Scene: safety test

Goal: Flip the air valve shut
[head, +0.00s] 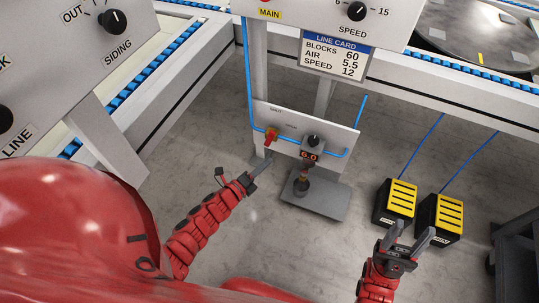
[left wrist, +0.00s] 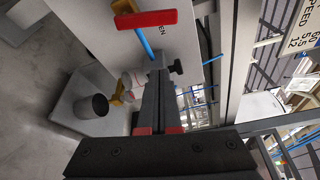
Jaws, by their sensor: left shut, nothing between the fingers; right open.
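The air valve's red handle (head: 270,139) sits on a small panel (head: 335,135) at the middle of the head view. A blue hose runs into the valve from both sides, and the handle lies across the hose line. In the left wrist view the red handle (left wrist: 148,20) shows above the fingertips, with the blue hose (left wrist: 144,44) below it. My left gripper (head: 265,160) is shut and empty, just below the handle; in the wrist view a gap shows between them. My right gripper (head: 412,236) is open and empty, well to the right of the panel.
A black knob (head: 313,141) and a gauge block share the panel. A stand with a grey base plate (head: 315,198) is below. Two yellow-topped black pedals (head: 396,201) lie on the floor at right. A line card (head: 335,55) hangs above.

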